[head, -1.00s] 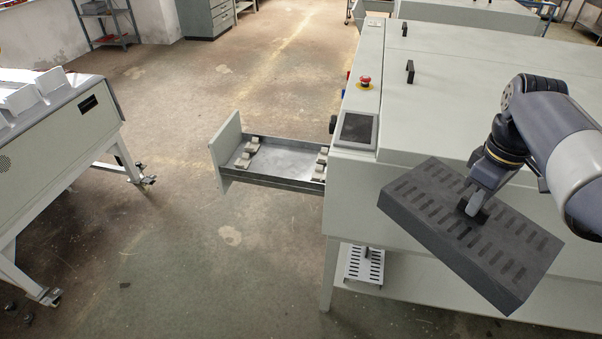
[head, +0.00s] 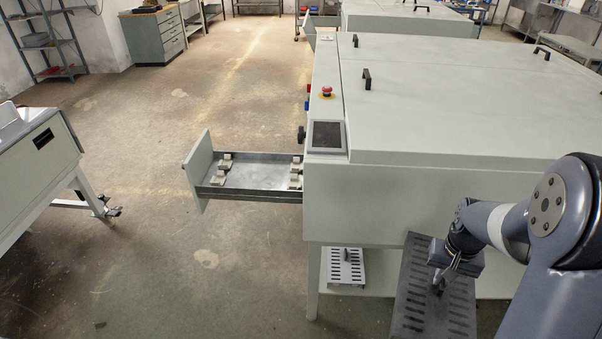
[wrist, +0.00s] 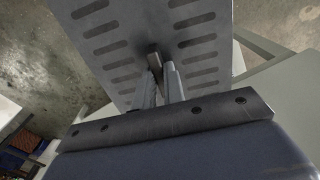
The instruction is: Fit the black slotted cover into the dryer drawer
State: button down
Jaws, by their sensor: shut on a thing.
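The black slotted cover (head: 412,298) hangs from my gripper (head: 441,285) at the lower right of the head view, in front of the big light-grey machine. It is tilted, with its slotted face toward the camera. In the wrist view the cover (wrist: 118,30) fills the top, and my gripper (wrist: 158,75) is shut on the small handle at its middle. The dryer drawer (head: 260,197) stands pulled out from the machine's left side, well left of the cover. It is a shallow metal tray with pale blocks at both ends and an upright front panel.
The large machine (head: 440,110) has lid handles, a red stop button (head: 326,91) and a dark screen. A light slotted plate (head: 346,268) lies on the shelf below. Another machine (head: 40,165) stands at the left. The floor between is clear.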

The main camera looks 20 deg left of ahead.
aim_at(258, 176)
jog(key=j, duration=0.45)
jog(key=k+j+z, duration=0.15)
jog(key=j, duration=0.35)
jog(key=k+j, duration=0.1)
jog(key=j, duration=0.35)
jog(key=k+j+z, duration=0.15)
jog(key=j, duration=0.3)
jog(key=i, duration=0.05)
